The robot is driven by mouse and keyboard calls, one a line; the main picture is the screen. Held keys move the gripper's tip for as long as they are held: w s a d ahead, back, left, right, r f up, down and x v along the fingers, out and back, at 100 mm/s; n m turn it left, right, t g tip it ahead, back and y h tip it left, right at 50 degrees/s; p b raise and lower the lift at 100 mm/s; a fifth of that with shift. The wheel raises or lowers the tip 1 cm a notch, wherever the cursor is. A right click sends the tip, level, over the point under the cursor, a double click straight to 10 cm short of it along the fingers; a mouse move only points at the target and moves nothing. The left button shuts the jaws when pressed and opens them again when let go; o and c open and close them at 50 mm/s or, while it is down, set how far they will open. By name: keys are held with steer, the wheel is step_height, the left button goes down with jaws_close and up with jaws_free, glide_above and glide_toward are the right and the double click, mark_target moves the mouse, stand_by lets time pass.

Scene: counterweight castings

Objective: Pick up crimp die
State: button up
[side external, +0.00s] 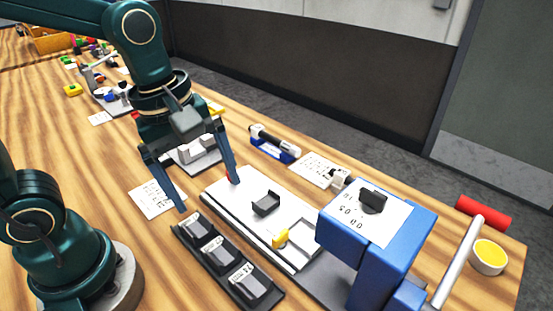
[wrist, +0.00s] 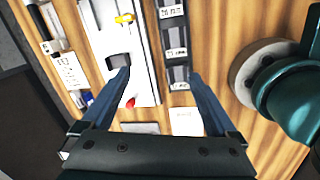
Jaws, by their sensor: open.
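My gripper (side external: 209,194) is open and empty, above the near-left end of a white plate and a black rack (side external: 264,302). In the wrist view, the open fingers (wrist: 160,75) straddle the space between plate and rack. The rack holds three grey blocks with white labels, likely the crimp dies: one at the left end (side external: 198,225), one in the middle (side external: 219,250) and one at the right end (side external: 245,281). The label text is too small to read surely. A dark grey channel-shaped block (side external: 265,204) sits on the white plate (side external: 240,205); it also shows in the wrist view (wrist: 118,60).
A blue press-like machine (side external: 385,250) stands at the plate's right end, beside a yellow part (side external: 280,238). A blue holder (side external: 275,147) and paper sheets lie behind. A red cylinder (side external: 483,212) and a yellow-filled cup (side external: 489,257) are far right. Bare wood lies in front of the rack.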

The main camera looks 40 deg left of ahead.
mark_target(220, 252)
steer(key=f+n+g, duration=0.1)
steer(key=d+f+g, duration=0.1)
steer(key=f, duration=0.1)
steer(key=f+n+g, duration=0.1)
steer(key=f, duration=0.1)
steer(key=shift+w+d+f+n, duration=0.1)
steer(key=shift+w+d+n, duration=0.15)
steer(key=shift+n, duration=0.05)
steer(key=shift+s+d+f+g, duration=0.1)
steer(key=shift+s+f+g, duration=0.2)
steer(key=shift+f, duration=0.3)
steer(key=shift+s+d+f, duration=0.1)
steer(key=shift+s+f, duration=0.05)
steer(key=shift+f, duration=1)
steer(key=shift+s+d+f, duration=0.1)
steer(key=shift+s+f, duration=0.05)
steer(key=shift+f, duration=1)
steer(key=shift+c, duration=0.3)
jaws_close()
